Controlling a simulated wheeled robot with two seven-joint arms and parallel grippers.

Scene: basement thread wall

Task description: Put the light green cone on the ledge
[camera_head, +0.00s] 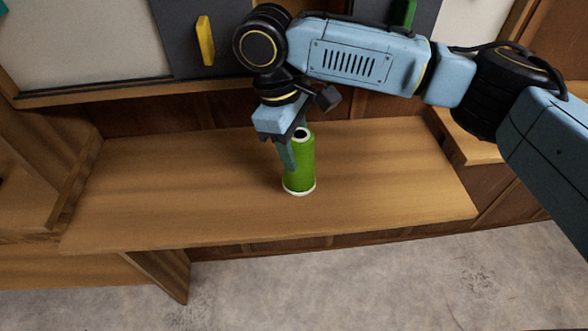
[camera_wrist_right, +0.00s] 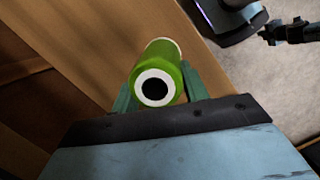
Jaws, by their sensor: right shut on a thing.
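The light green cone (camera_head: 301,170) is a green thread cone with a white bottom rim and a white ring around a dark hole on top. It stands upright, or close to it, at the wooden ledge (camera_head: 180,190), near the ledge's middle. I cannot tell whether its base touches the wood. My right gripper (camera_head: 294,155) comes down from above and is shut on the cone. In the right wrist view the cone (camera_wrist_right: 160,72) sits between the two green fingers (camera_wrist_right: 158,88). My left gripper is not in view.
A dark panel with a yellow handle (camera_head: 206,40) and a pale panel stand behind the ledge. A wooden side piece (camera_head: 45,185) is at the left, and a lower shelf at the right. The ledge is bare on both sides of the cone. Grey floor (camera_head: 370,285) lies in front.

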